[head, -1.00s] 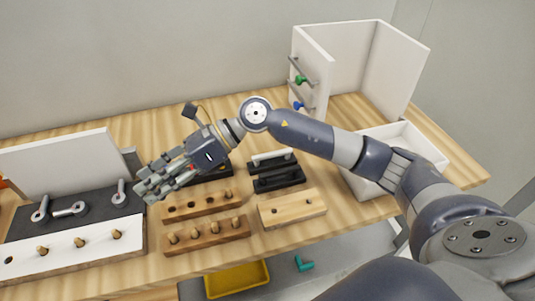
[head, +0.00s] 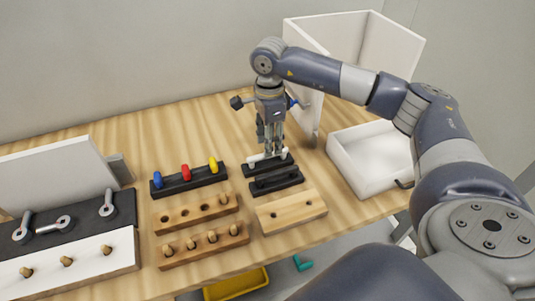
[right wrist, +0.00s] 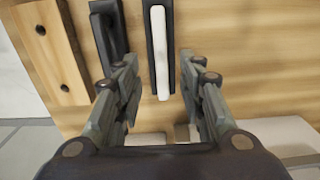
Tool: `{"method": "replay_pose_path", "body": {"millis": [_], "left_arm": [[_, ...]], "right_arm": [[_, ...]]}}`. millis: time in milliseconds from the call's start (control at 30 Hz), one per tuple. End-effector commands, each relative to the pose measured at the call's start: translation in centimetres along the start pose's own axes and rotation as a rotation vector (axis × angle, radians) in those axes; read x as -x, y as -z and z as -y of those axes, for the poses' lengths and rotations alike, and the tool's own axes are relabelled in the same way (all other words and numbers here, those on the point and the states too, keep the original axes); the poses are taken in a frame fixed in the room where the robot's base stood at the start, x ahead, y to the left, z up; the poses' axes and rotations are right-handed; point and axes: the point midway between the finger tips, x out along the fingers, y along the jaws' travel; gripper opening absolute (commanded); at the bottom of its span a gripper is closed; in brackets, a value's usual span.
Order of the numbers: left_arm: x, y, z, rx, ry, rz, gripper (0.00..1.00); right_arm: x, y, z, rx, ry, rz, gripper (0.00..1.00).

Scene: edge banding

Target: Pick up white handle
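The white handle (head: 278,156) lies in a black holder on the wooden table, partly hidden by my right gripper in the head view. In the right wrist view the white handle (right wrist: 160,58) runs lengthwise between the fingers. My right gripper (head: 269,146) points down over it, with its open fingers (right wrist: 159,75) on either side of the handle. I cannot tell how far the fingertips are above the table. My left gripper is not in view.
A second black holder (head: 277,181) sits just in front, then a wooden block with holes (head: 290,211). A rack with blue, red and yellow handles (head: 187,179) stands left. A white tray (head: 345,172) and white panels (head: 388,45) are at the right and behind.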

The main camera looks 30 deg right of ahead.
Motion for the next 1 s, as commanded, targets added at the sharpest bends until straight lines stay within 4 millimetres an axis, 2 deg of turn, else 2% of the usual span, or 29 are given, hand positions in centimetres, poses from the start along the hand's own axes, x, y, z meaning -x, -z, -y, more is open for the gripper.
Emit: {"method": "replay_pose_path", "body": {"millis": [167, 300, 433, 733, 767, 900, 1000], "left_arm": [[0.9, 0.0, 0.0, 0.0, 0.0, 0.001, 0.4], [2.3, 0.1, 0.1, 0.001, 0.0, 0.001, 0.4], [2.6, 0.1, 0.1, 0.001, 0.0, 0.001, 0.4], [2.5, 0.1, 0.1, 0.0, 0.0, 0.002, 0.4], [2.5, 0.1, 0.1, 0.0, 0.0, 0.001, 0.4], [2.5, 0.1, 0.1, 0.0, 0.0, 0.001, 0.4], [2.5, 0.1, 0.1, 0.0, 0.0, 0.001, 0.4]], "right_arm": [[-1.2, 0.0, 0.0, 0.0, -0.003, 0.001, 0.37], [-3.2, 0.1, 0.0, 0.0, -0.005, 0.001, 0.37], [-5.0, 0.1, 0.1, 0.0, -0.003, 0.002, 0.37], [-5.8, 0.0, 0.2, 0.0, 0.0, 0.003, 0.37], [-5.8, 0.0, 0.2, 0.0, 0.0, 0.003, 0.32], [-5.8, 0.0, 0.2, 0.0, 0.0, 0.003, 0.0], [-5.8, 0.0, 0.2, 0.0, 0.0, 0.003, 0.0]]}}
